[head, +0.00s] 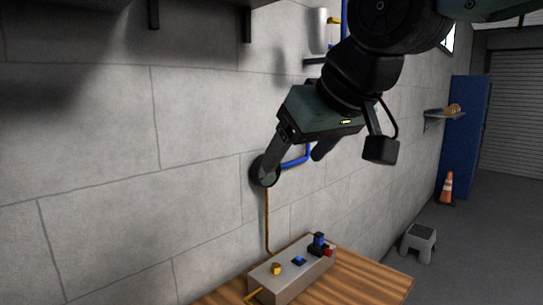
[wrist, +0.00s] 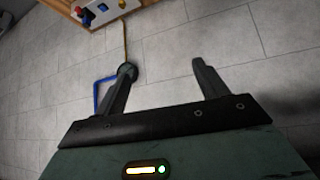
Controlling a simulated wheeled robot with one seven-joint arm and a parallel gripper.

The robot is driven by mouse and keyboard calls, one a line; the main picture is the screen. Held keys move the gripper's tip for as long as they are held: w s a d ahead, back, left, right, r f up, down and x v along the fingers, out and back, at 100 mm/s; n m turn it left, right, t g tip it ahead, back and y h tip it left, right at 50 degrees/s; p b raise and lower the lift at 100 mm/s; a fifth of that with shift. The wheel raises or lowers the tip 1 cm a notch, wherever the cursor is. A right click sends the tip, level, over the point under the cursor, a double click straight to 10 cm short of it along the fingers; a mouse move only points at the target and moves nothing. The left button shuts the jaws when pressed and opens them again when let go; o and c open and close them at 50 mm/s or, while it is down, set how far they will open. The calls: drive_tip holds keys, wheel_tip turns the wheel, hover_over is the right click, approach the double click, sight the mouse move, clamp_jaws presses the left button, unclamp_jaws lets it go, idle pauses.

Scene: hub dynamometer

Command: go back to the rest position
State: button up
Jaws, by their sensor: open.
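My gripper (head: 296,163) hangs in the air in front of the block wall, above the wooden bench, in the head view. Its two fingers are spread apart with nothing between them. In the wrist view my gripper (wrist: 163,85) also shows open, with only bare wall between the fingers. A grey control box (head: 293,279) sits on the wooden bench (head: 369,277), below the gripper and apart from it. The box carries a yellow knob, a blue button, a dark-blue lever and a red part. It also shows at the top of the wrist view (wrist: 102,14).
A round black wall fitting (head: 262,172) with a blue pipe and a yellow cable lies behind one finger. A grey step stool (head: 418,243), an orange cone (head: 446,189) and a blue cabinet (head: 463,135) stand at the right. The floor between stool and shutter looks free.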

drive_tip(key=s+d+f+g+h+b, duration=0.1)
drive_tip(key=s+d+f+g, duration=0.1)
drive_tip(key=s+f, duration=0.4)
drive_tip(key=s+d+f+g+h+b, duration=0.1)
drive_tip(key=s+d+f, duration=0.3)
drive_tip(key=f, duration=0.9)
drive_tip(key=s+d+f+g+h+b, duration=0.1)
drive_tip(key=s+d+f+g, duration=0.3)
drive_tip(key=s+f, duration=0.4)
wheel_tip(320, 180, down, 2)
drive_tip(key=shift+s+n+h, duration=0.4)
drive_tip(key=shift+h, duration=0.1)
